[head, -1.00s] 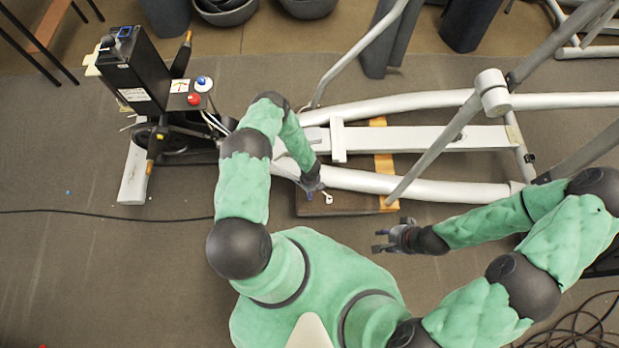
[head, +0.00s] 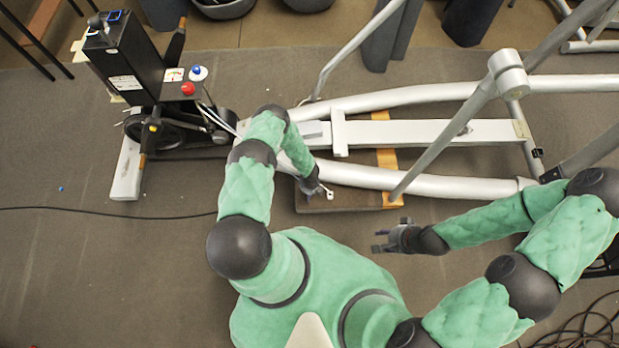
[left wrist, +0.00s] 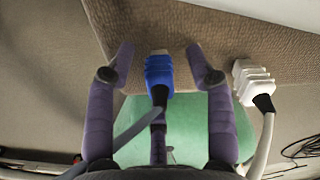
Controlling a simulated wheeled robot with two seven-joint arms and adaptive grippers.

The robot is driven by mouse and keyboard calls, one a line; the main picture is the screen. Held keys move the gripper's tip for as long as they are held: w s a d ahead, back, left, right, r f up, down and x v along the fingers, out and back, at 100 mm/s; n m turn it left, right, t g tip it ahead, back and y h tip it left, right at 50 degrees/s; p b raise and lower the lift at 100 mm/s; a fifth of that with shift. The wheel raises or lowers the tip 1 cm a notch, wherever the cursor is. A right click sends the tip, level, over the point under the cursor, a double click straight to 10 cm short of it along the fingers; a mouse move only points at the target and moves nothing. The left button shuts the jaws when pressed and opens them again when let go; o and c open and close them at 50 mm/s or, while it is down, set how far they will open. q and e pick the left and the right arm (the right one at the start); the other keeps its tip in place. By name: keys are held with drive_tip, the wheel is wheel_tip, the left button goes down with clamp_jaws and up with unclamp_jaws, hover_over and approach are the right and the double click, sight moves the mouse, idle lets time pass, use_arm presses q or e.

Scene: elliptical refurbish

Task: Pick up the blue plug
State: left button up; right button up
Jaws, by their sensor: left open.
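The blue plug (left wrist: 158,73) has a ribbed blue body and a dark cable, and lies on a brown textured board in the left wrist view. My left gripper (left wrist: 160,60) is open, with one finger on each side of the plug and gaps between. In the head view my left gripper (head: 311,187) is low over the front edge of the board; I cannot clearly make out the blue plug there.
A white plug (left wrist: 250,82) with a white cable lies just right of the right-hand finger; it also shows in the head view (head: 329,194). A black box (head: 125,65) stands at left.

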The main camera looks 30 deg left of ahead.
use_arm(q)
drive_tip(key=shift+c, duration=0.3)
clamp_jaws()
